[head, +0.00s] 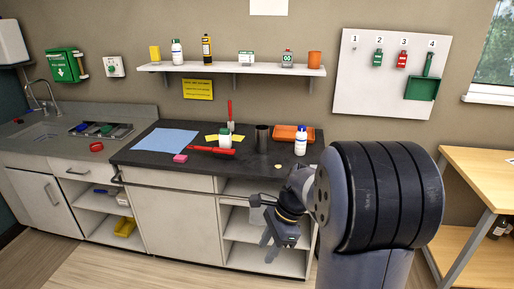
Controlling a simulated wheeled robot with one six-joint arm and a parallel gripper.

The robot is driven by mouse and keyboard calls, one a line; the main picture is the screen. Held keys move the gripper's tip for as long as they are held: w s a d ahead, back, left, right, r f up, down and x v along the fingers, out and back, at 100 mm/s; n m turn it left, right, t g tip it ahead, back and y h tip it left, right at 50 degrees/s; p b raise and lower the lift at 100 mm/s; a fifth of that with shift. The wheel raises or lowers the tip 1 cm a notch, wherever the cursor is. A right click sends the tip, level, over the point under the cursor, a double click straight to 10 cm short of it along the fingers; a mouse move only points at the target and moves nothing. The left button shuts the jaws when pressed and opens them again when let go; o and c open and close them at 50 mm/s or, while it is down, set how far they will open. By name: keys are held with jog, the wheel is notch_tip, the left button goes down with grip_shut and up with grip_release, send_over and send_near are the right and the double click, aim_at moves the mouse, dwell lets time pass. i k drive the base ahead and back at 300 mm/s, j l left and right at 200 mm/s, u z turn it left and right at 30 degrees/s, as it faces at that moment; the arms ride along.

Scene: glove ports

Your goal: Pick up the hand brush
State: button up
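A red, long-handled item (212,150) that looks like the hand brush lies on the dark counter top (160,167), left of centre.
A blue sheet (165,140), a pink block (180,158), a dark cup (262,137), a white bottle with a blue cap (300,142) and an orange case (292,132) are on the counter. A wall shelf (230,68) hangs above. A wooden table (485,175) stands right.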

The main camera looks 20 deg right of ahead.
aim_at(223, 153)
jog(key=i+j+z, duration=0.45)
jog(key=i, duration=0.4)
jog(key=i+j+z, duration=0.5)
jog(key=i+j, duration=0.2)
jog(key=j, duration=0.25)
jog(key=i+j, duration=0.65)
jog(key=j, duration=0.15)
